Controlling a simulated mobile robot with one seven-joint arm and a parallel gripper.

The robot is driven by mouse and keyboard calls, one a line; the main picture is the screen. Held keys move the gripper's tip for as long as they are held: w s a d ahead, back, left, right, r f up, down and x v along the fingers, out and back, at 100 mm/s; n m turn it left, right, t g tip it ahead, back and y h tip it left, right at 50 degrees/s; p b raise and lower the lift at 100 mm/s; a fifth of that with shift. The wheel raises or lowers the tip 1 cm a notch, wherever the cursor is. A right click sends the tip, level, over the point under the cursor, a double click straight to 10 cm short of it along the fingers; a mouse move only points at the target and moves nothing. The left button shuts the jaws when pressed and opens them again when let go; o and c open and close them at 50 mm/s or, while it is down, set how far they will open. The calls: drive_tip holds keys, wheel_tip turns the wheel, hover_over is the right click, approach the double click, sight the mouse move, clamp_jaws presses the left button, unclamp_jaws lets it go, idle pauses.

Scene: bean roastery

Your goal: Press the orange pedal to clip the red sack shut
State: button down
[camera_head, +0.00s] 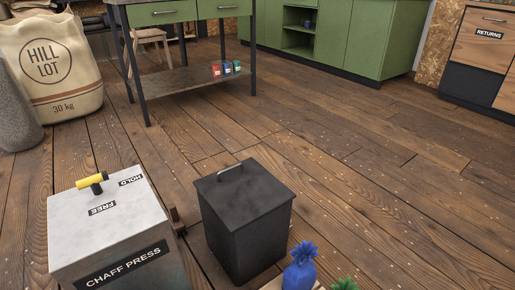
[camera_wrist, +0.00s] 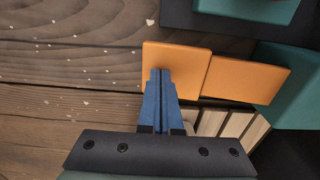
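In the wrist view, an orange pedal shows as a flat square plate (camera_wrist: 174,62) with a second orange plate (camera_wrist: 245,79) joined at its right, set at a slight angle. My gripper (camera_wrist: 160,72) has two blue fingers drawn together with nothing visible between them. The fingertips overlap the lower middle of the square plate; I cannot tell whether they touch it. The head view shows neither my gripper nor the pedal. I see no red sack in either view. A blue sack (camera_head: 299,272) and the top of a green one (camera_head: 344,284) are at the head view's bottom edge.
Teal and dark parts (camera_wrist: 290,90) and pale wooden slats (camera_wrist: 225,123) lie right of my fingers. In the head view, a chaff press (camera_head: 110,225) and a black lidded bin (camera_head: 245,215) stand on the floor. The floor at right is clear.

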drive_tip(key=shift+f, duration=0.4)
wheel_tip(320, 180, up, 9)
drive_tip(key=p, duration=0.9)
